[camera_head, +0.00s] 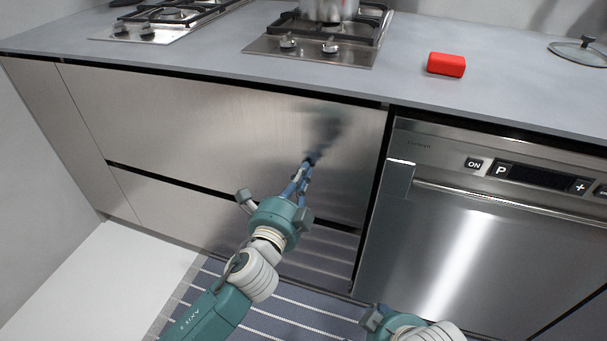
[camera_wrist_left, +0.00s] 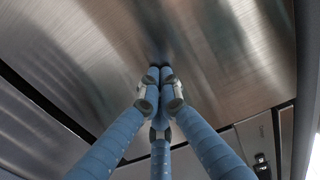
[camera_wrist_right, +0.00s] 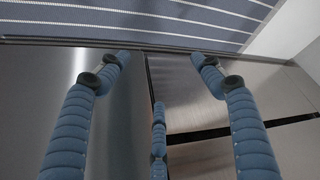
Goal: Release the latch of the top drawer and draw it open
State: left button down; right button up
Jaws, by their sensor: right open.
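The top drawer (camera_head: 190,115) is a wide brushed-steel front below the counter; it sits flush and looks closed. It also fills much of the left wrist view (camera_wrist_left: 80,40). No separate latch shows on it. My left gripper (camera_head: 309,162) points at the right part of this front, its blue fingertips pressed together at or very near the steel; contact cannot be told. The left wrist view shows the fingers (camera_wrist_left: 160,72) closed with nothing visible between them. My right gripper (camera_wrist_right: 160,58) is open and empty, its fingers spread, low in front of the cabinets.
A lower drawer (camera_head: 170,207) lies under a dark gap. A dishwasher (camera_head: 450,235) with a bar handle stands to the right. The counter (camera_head: 205,62) holds gas hobs (camera_head: 320,45), a pot (camera_head: 328,8), a red block (camera_head: 446,64) and a lid (camera_head: 580,52). A striped runner (camera_head: 290,312) covers the floor.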

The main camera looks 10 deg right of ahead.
pick_arm(q)
jog(key=shift+w+d, duration=0.15)
jog(key=shift+w, duration=0.05)
pick_arm(e)
jog(key=shift+w+a+r, duration=0.1)
jog(key=shift+w+a, duration=0.05)
jog(key=shift+w, duration=0.25)
pick_arm(q)
jog(key=shift+w+d+r, duration=0.15)
jog(key=shift+w+r, duration=0.1)
jog(key=shift+w, duration=0.2)
pick_arm(e)
jog(key=shift+s+d+f+g, duration=0.15)
jog(key=shift+s+g, duration=0.05)
jog(key=shift+s, duration=0.55)
jog(key=shift+s+d+f+g, duration=0.15)
jog(key=shift+s+g, duration=0.05)
jog(key=shift+s, duration=0.55)
jog(key=shift+s, duration=0.1)
